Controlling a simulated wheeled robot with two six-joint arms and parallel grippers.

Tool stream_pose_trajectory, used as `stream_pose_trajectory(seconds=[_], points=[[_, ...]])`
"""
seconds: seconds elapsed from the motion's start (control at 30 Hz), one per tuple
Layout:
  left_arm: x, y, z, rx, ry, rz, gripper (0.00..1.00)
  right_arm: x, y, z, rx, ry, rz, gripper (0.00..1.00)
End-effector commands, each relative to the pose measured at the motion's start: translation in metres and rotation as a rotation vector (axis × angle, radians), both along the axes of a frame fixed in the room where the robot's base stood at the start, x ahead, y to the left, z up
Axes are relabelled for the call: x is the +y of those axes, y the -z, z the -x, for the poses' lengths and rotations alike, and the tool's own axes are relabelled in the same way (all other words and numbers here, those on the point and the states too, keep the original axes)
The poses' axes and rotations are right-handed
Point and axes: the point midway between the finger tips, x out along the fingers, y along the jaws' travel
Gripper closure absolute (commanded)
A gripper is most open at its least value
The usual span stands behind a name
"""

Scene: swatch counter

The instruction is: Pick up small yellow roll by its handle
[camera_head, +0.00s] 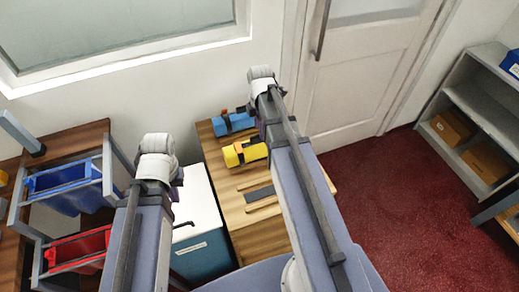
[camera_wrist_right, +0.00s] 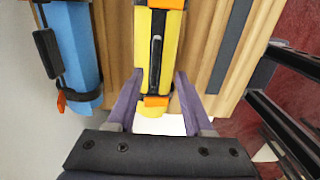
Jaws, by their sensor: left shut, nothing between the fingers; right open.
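The small yellow roll (camera_head: 240,153) lies on the wooden counter (camera_head: 222,172) in the head view. In the right wrist view the yellow roll (camera_wrist_right: 174,52) runs up from the centre, with a long black handle (camera_wrist_right: 156,62) along its top and orange bands. My right gripper (camera_wrist_right: 159,82) is open, its purple fingers on either side of the roll's near end. Nothing is gripped; whether the fingers touch the roll is unclear. In the head view the right arm hides most of this gripper. My left gripper (camera_head: 177,192) is shut and empty, left of the counter and mostly hidden.
A blue roll (camera_head: 241,121) lies behind the yellow one, and left of it in the right wrist view (camera_wrist_right: 78,45). A dark strip (camera_head: 260,195) lies on the counter nearer me. A white-topped cabinet (camera_head: 196,212) and blue (camera_head: 78,199) and red bins (camera_head: 70,250) stand left.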

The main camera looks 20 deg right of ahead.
Motion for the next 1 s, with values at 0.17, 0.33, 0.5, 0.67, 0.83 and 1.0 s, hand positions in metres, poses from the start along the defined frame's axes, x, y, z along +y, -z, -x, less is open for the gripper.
stream_pose_trajectory(seconds=[0.17,0.33,0.5,0.67,0.83,1.0], points=[[0.0,0.016,0.0,0.0,0.0,0.0,1.0,-0.001,0.016,-0.004,0.0,0.0,0.0,0.49],[0.0,0.039,0.0,0.0,0.0,0.0,1.0,-0.002,0.039,-0.009,0.0,0.0,0.0,0.49],[0.0,0.052,0.0,0.0,0.0,0.0,1.0,-0.002,0.052,-0.007,0.0,0.0,0.0,0.49],[0.0,0.051,0.0,0.0,0.0,0.0,1.0,-0.002,0.051,-0.007,0.0,0.0,0.0,0.49],[0.0,0.051,0.0,0.0,0.0,0.0,1.0,-0.002,0.05,-0.007,0.0,0.0,0.0,0.57],[0.0,0.051,0.0,0.0,0.0,0.0,1.0,-0.002,0.05,-0.007,0.0,0.0,0.0,0.76]])
